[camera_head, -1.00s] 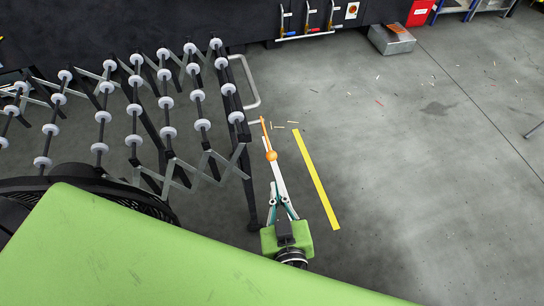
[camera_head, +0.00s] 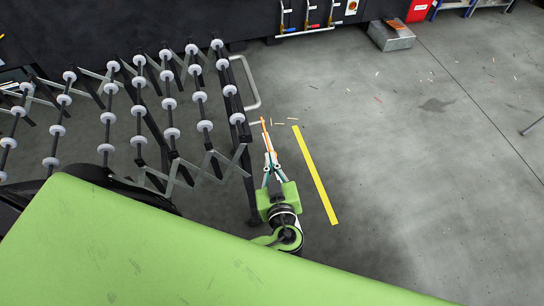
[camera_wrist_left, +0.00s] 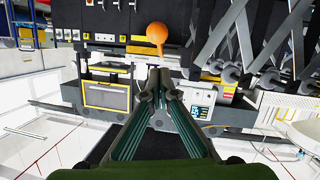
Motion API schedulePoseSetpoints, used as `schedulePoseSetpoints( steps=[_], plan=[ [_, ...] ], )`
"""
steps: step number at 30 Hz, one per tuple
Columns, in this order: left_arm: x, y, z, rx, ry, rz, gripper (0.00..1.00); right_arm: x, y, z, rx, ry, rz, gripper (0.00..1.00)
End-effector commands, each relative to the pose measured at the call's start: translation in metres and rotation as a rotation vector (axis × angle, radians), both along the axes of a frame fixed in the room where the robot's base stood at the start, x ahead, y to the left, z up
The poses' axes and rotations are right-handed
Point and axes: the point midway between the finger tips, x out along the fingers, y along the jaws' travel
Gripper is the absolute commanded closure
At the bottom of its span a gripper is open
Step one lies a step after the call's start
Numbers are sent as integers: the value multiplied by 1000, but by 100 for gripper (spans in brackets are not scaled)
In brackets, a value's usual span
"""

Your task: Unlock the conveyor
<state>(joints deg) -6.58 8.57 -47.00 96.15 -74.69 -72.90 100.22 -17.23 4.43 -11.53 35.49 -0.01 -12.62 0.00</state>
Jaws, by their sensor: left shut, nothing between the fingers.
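The conveyor (camera_head: 172,132), an expanding lattice with rows of grey-white wheels, stands at the left in the head view. An orange lever (camera_head: 265,132) is at its right end. The lever's round orange knob shows in the left wrist view (camera_wrist_left: 157,32), just beyond my fingertips. In the head view the knob is largely hidden by the fingers. My left gripper (camera_head: 268,154) is shut and empty, pointing along the lever. Its fingertips meet in the left wrist view (camera_wrist_left: 157,78). I cannot tell whether they touch the knob. My right gripper is not in view.
A pale bent handle (camera_head: 257,88) sticks out from the conveyor's end. A yellow floor strip (camera_head: 315,174) lies right of my left gripper. A metal box (camera_head: 391,36) stands farther back. The grey floor to the right is mostly open, with small scattered scraps.

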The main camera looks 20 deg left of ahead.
Motion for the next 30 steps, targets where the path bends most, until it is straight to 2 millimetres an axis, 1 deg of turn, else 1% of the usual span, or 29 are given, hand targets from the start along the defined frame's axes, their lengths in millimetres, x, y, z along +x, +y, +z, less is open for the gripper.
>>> schedulePoseSetpoints(
  steps=[1,6,12,25,30],
  plan=[
    [4,1,-5,3,2,-1,100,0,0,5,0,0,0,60],
    [13,2,-23,3,3,-1,100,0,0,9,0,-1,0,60],
    [18,3,-33,0,2,-2,100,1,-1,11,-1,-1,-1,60],
    [19,3,-35,-1,1,-1,100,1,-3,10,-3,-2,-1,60],
    [19,4,-40,6,-7,-1,100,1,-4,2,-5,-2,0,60]
  ],
)
